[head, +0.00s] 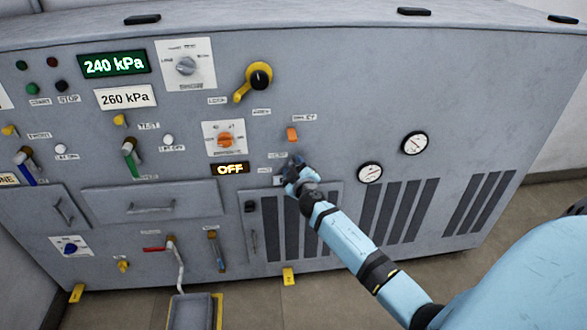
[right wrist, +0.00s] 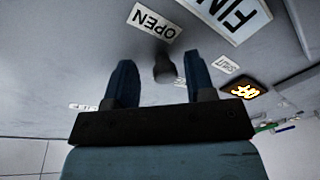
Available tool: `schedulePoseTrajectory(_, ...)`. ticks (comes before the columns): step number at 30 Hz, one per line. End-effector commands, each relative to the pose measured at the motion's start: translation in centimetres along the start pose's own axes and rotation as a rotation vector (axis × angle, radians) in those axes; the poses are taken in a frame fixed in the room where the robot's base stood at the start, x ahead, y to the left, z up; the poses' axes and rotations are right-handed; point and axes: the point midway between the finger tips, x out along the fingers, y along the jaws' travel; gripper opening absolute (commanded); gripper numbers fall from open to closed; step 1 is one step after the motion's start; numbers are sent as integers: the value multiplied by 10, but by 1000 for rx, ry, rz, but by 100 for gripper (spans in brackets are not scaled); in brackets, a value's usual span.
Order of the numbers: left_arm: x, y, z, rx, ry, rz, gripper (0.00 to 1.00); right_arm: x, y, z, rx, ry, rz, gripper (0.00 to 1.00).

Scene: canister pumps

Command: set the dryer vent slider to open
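My right gripper (head: 294,165) is at the grey machine front, just above the vented door. In the right wrist view my right gripper (right wrist: 162,75) is open, with one finger on each side of a dark knob (right wrist: 164,68). The knob stands out from the panel and looks like the slider's. Gaps show between it and both fingers. An OPEN label (right wrist: 153,21) is beside its base, and a SHUT label (right wrist: 227,64) is farther to the right. In the head view my gripper largely hides the knob. My left gripper is not in view.
An orange switch (head: 292,134) is just above my right gripper. The vented door (head: 270,228) is below it, and two gauges (head: 414,143) (head: 370,172) are to the right. An OFF display (head: 229,168) and orange dial (head: 225,139) are to the left.

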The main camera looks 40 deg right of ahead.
Motion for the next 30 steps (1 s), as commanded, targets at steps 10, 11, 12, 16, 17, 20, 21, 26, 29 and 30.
schedulePoseTrajectory(10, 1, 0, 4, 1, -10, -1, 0, -16, -1, 0, 0, 1, -2, 50)
schedulePoseTrajectory(11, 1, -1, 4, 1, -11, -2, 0, -21, -1, -1, 0, 1, -2, 50)
schedulePoseTrajectory(12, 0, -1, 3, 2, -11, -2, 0, -29, -1, 0, 1, 0, -3, 50)
schedulePoseTrajectory(16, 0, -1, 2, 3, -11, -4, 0, -60, 0, 0, 1, 0, -2, 50)
schedulePoseTrajectory(17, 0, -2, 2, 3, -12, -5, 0, -67, -1, 0, 2, -1, -2, 50)
schedulePoseTrajectory(20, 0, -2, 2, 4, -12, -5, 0, -90, -1, 0, 1, -1, -1, 50)
schedulePoseTrajectory(21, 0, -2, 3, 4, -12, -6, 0, -98, -1, 1, 2, -1, -2, 50)
schedulePoseTrajectory(26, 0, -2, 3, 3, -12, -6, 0, -124, -1, 1, 2, -1, -1, 50)
schedulePoseTrajectory(29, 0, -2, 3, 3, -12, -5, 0, -133, 0, 0, 1, 0, 0, 50)
schedulePoseTrajectory(30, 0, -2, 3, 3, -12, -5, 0, -136, 0, 0, 1, 0, -1, 50)
